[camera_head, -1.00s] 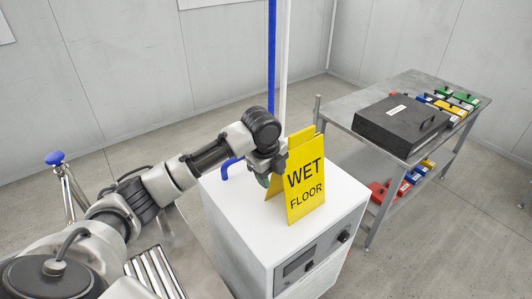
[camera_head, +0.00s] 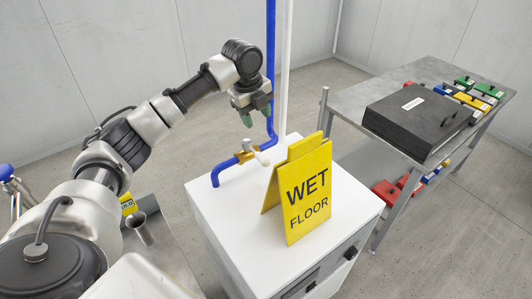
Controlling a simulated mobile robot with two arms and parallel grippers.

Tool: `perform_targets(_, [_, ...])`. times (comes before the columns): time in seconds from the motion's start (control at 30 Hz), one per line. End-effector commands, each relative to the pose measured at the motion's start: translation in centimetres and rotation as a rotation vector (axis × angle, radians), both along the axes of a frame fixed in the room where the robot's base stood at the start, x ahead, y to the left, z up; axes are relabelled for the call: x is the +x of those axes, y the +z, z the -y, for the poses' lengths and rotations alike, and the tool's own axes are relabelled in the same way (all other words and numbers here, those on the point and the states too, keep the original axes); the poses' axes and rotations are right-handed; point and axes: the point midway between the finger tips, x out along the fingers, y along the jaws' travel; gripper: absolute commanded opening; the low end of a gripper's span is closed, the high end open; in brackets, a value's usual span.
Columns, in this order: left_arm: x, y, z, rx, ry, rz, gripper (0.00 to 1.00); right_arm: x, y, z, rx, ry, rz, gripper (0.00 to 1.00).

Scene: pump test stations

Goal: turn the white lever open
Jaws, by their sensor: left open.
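The white lever (camera_head: 262,158) sits on a brass valve (camera_head: 246,152) in a blue pipe (camera_head: 228,163) above the white cabinet (camera_head: 222,210). Its lower right end is close to the yellow wet floor sign, which may hide part of it. My left gripper (camera_head: 257,119) is raised above and behind the valve, fingers pointing down, apart from the lever. It is open and empty, with greenish fingertips. My right gripper is not in view.
The yellow wet floor sign (camera_head: 307,192) stands on the cabinet, just right of the lever. Blue and white vertical pipes rise behind the valve. A grey table (camera_head: 350,100) at right holds a black case (camera_head: 416,120) and several coloured boxes.

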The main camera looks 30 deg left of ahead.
Motion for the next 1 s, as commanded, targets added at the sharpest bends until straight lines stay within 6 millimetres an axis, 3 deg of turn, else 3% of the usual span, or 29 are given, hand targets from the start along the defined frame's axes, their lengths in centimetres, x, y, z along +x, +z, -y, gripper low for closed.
perform_targets(0.03, [0.0, -1.4, 0.0, 0.0, -0.001, 0.001, 0.48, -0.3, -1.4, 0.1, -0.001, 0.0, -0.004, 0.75])
perform_targets(0.3, [-0.1, -5.1, 0.0, 0.0, 0.0, 0.001, 0.48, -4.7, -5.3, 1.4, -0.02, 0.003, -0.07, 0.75])
perform_targets(0.43, [-0.1, -6.3, 0.1, 0.0, 0.0, 0.001, 0.48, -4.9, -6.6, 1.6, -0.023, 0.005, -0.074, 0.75])
perform_targets(0.7, [0.2, -8.1, 0.2, 0.0, 0.001, -0.002, 0.48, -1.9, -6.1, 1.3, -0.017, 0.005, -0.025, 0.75])
perform_targets(1.0, [1.1, -13.7, 0.7, 0.001, 0.001, -0.003, 0.48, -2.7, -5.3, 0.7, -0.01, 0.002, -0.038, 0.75])
